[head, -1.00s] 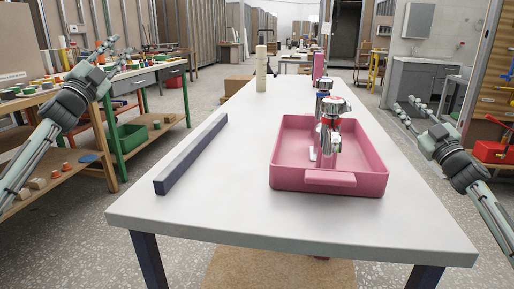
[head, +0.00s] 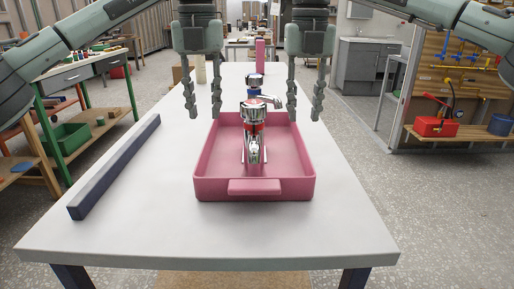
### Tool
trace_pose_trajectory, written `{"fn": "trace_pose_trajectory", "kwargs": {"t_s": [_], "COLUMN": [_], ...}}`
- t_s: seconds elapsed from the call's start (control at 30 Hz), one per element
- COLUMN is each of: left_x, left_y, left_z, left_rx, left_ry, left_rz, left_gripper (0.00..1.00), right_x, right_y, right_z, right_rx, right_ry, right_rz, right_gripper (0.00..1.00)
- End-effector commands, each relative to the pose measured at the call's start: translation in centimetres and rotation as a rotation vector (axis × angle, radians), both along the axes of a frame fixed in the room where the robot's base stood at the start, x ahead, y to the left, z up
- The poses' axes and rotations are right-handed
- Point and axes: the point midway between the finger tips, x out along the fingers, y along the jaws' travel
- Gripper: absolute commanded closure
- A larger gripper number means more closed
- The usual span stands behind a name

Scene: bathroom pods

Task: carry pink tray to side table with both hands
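The pink tray (head: 212,187) sits on the white table, with a pink handle tab on its near side. Chrome tap fittings (head: 253,135) with red and blue parts stand inside it. My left gripper (head: 205,115) hangs pointing down above the tray's far left corner, fingers apart and empty. My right gripper (head: 305,117) hangs pointing down above the far right corner, fingers apart and empty. I cannot tell exactly how high the fingertips are above the rim. The tray's far wall is partly hidden by the fittings.
The white table (head: 150,218) has free room left and in front of the tray. A long dark bar (head: 118,170) lies on its left. A green-legged workbench (head: 75,75) is at left.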

Motion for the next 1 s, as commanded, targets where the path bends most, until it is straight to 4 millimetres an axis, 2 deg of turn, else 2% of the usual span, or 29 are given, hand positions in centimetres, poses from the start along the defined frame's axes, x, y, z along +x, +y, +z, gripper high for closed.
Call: {"fn": "trace_pose_trajectory", "kwargs": {"t_s": [0.27, 0.7, 1.0], "left_x": [0.0, 0.0, 0.0], "left_y": [0.0, 0.0, -0.1], "left_z": [-0.9, -6.9, -7.9], "left_rx": [-0.004, -0.006, -0.007], "left_ry": [0.002, 0.001, 0.001], "left_rz": [-0.003, -0.003, -0.003], "left_gripper": [0.72, 0.72, 0.72], "right_x": [0.0, 0.0, 0.0], "right_y": [0.0, 0.1, 0.1], "right_z": [-0.9, -6.9, -7.9], "right_rx": [0.004, 0.006, 0.007], "right_ry": [0.002, 0.001, 0.001], "right_rz": [0.002, 0.002, 0.002], "right_gripper": [0.72, 0.72, 0.72]}}
